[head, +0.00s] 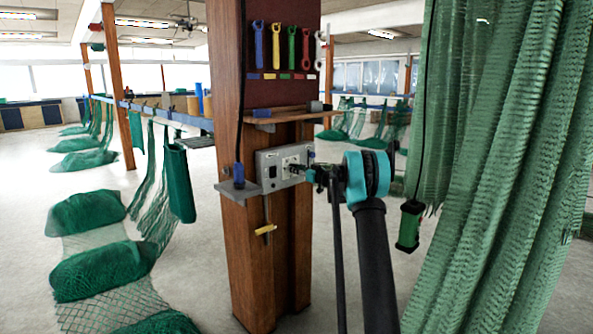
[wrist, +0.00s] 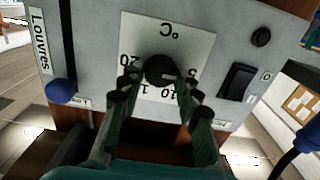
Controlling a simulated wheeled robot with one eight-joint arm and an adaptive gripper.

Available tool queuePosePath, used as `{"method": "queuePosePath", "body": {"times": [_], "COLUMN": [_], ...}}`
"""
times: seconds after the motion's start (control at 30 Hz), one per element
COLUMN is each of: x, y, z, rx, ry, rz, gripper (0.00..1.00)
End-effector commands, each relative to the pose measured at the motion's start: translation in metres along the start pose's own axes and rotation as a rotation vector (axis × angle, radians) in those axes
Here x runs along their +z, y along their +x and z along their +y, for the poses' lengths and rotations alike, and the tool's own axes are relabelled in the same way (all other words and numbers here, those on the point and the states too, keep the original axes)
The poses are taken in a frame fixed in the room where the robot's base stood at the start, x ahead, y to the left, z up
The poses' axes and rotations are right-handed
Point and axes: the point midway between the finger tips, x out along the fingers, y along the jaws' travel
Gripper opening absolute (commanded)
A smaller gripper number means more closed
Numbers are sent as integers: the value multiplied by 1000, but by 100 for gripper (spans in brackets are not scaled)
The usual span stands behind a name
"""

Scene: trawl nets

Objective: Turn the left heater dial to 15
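The heater dial (wrist: 160,69) is a round black knob on a white °C scale plate (wrist: 188,38), which appears upside down in the wrist view. The scale shows 20 at left, 10 below and 5 at right; the 15 is partly covered by a finger. I cannot read the knob's pointer. My gripper (wrist: 160,76) has one fingertip on each side of the knob, apparently with small gaps; firm contact is not visible. In the head view my gripper (head: 305,174) is at the front of the grey control box (head: 270,160) and hides the dial.
The box is mounted on a wooden post (head: 252,240). A black rocker switch (wrist: 237,82) and a blue-knobbed lever (wrist: 61,91) labelled Louvres flank the dial. A tool shelf (head: 285,115) is above. Green netting (head: 510,170) hangs close at right.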

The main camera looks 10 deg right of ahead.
Motion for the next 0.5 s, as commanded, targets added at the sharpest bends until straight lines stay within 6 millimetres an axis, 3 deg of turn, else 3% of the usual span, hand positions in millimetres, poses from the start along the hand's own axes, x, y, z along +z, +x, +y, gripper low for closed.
{"method": "queuePosePath", "body": {"times": [0.03,0.2,0.5], "x": [0,0,0], "y": [0,0,0], "z": [0,0,0], "rx": [0,0,0], "ry": [0,0,39], "rz": [0,0,0], "gripper": [23,2,2]}}
